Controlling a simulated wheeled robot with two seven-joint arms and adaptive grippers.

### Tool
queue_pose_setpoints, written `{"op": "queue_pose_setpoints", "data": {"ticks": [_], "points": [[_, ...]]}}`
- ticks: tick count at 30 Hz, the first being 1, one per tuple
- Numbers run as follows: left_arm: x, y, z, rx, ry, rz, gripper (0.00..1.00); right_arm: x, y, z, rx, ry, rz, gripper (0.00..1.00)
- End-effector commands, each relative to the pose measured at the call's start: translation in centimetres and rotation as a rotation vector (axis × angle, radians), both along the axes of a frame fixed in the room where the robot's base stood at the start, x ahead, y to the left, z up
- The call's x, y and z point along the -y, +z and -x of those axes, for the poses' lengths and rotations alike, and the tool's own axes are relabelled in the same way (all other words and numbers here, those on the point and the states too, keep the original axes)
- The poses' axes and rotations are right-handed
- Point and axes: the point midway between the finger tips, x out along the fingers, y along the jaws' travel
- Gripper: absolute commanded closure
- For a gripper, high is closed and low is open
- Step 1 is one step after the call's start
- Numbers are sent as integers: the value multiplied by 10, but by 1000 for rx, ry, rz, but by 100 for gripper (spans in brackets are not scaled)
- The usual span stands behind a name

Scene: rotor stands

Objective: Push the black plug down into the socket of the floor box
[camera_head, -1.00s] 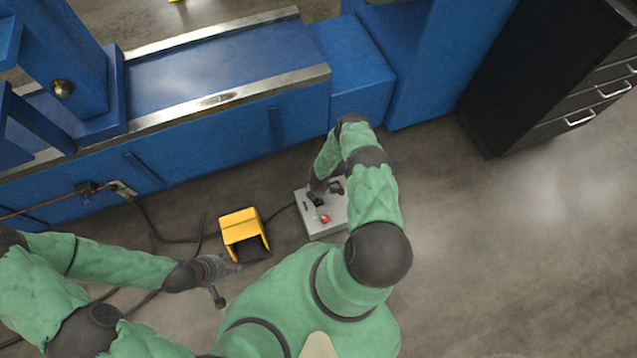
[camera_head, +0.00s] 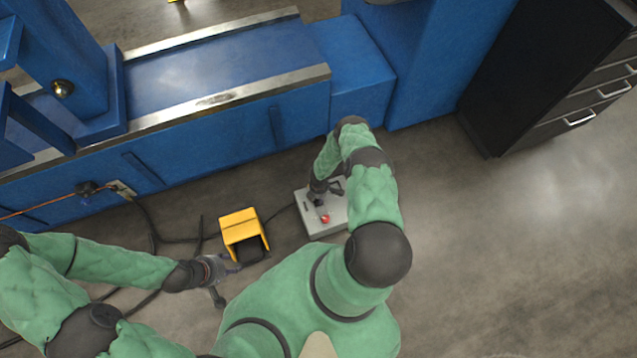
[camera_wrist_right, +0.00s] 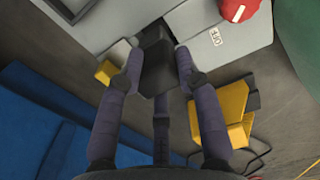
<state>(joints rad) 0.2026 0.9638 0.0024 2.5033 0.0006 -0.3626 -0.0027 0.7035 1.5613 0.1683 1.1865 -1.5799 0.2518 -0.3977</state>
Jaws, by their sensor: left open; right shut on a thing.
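The black plug (camera_wrist_right: 158,62) sits between the fingertips of my right gripper (camera_wrist_right: 160,76) in the right wrist view. The gripper is shut on it. The grey floor box (camera_wrist_right: 225,48) lies beneath, with a red button (camera_wrist_right: 238,8) and an OFF label. The plug and fingers cover the socket, so I cannot tell how deep the plug sits. In the head view the floor box (camera_head: 322,228) stands on the floor under my right gripper (camera_head: 322,192). My left gripper (camera_head: 230,280) is open and empty, low in front of the yellow pedal.
The yellow foot pedal (camera_head: 241,228) stands left of the floor box, with black cables on the floor. A blue machine (camera_head: 230,130) runs behind. A black drawer cabinet (camera_head: 530,90) stands at the back right. The floor at the right is clear.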

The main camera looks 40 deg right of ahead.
Motion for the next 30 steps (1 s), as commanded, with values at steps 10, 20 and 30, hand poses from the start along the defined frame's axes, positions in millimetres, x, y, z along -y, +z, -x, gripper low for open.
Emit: {"op": "queue_pose_setpoints", "data": {"ticks": [10, 20, 30], "points": [[0, 0, 0, 0, 0, 0, 51, 0, -9, 0, 0, 0, 0, 100], [0, 0, 0, 0, 0, 0, 51, 0, -14, 0, 1, -1, 0, 100], [0, 0, 0, 0, 0, 0, 51, 0, -15, 0, 0, 0, 0, 100]]}}
